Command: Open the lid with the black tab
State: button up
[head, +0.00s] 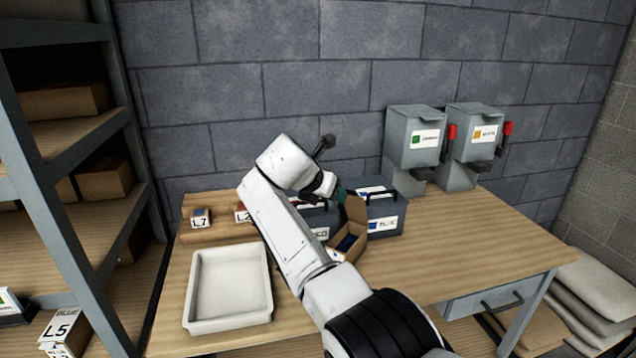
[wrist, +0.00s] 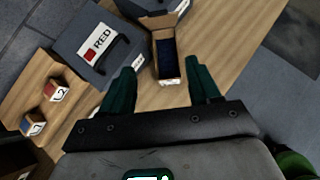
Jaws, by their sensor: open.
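Two grey bins stand at the table's back. One is labelled BLUE (head: 388,222). The other, labelled RED (head: 320,232), is partly hidden behind my arm and shows clearly in the wrist view (wrist: 82,32). Each has a black handle-like piece on top; the RED bin's piece (wrist: 116,58) lies left of my fingers in the wrist view. Both lids look shut. My gripper (wrist: 161,68) is open, its two dark green fingers apart. In the head view my gripper (head: 338,193) is above the bins, near the BLUE one. Nothing is visibly gripped.
An open cardboard box (head: 358,212) with dark blue contents stands before the bins; it appears between my fingers in the wrist view. A white tray (head: 205,322) is front left. Two dispensers (head: 412,140) stand back right. The table's right is clear.

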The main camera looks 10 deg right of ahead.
jog(key=v, duration=0.6)
jog(key=shift+b, duration=0.45)
jog(key=shift+c, duration=0.3)
